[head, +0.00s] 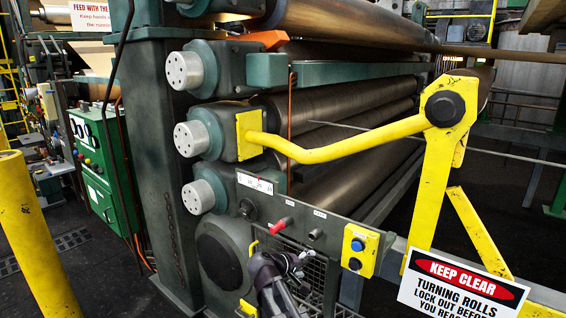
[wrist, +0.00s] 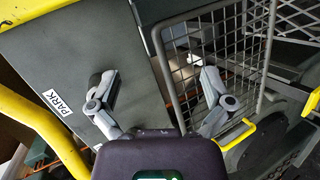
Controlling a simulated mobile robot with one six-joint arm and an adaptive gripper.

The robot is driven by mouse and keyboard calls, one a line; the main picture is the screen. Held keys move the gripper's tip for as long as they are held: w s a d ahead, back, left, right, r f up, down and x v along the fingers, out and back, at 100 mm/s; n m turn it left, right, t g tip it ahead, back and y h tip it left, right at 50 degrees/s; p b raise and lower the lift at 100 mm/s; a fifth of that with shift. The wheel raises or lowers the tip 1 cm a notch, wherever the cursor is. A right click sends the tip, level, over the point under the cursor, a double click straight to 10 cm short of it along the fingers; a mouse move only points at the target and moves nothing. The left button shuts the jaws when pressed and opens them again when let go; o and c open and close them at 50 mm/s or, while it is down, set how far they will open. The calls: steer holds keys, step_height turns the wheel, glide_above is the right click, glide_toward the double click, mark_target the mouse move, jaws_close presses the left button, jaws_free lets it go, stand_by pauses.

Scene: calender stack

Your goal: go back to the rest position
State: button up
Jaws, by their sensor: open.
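My gripper (wrist: 158,88) is open and empty in the wrist view, its two grey fingers spread wide apart. Its left finger shows against a grey plate (wrist: 85,45) with a PARK label (wrist: 57,102). Its right finger shows against a wire mesh guard (wrist: 235,50). In the head view my gripper (head: 295,260) is small and dark at the bottom centre, in front of the machine's lower mesh guard (head: 318,268). I cannot tell the exact gap between the fingers and the guard.
A stack of large steel rolls (head: 345,105) fills the centre. A bent yellow bar (head: 340,150) crosses in front of it. A control rail with a red-knobbed lever (head: 279,224) and a yellow button box (head: 359,250) runs above my gripper. A yellow post (head: 35,240) stands left.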

steer(key=s+d+f+m+g+y+p, duration=0.2)
steer(key=s+d+m+g+y, duration=0.1)
steer(key=s, duration=0.6)
steer(key=s+d+f+m+g+y+p, duration=0.2)
steer(key=s+d+y, duration=0.4)
steer(key=s, duration=0.4)
steer(key=shift+s+d+f+m+g+y, duration=0.35)
steer(key=shift+f+m+g+y, duration=0.3)
steer(key=shift+g, duration=0.75)
steer(key=shift+w+f, duration=0.1)
steer(key=shift+w, duration=0.05)
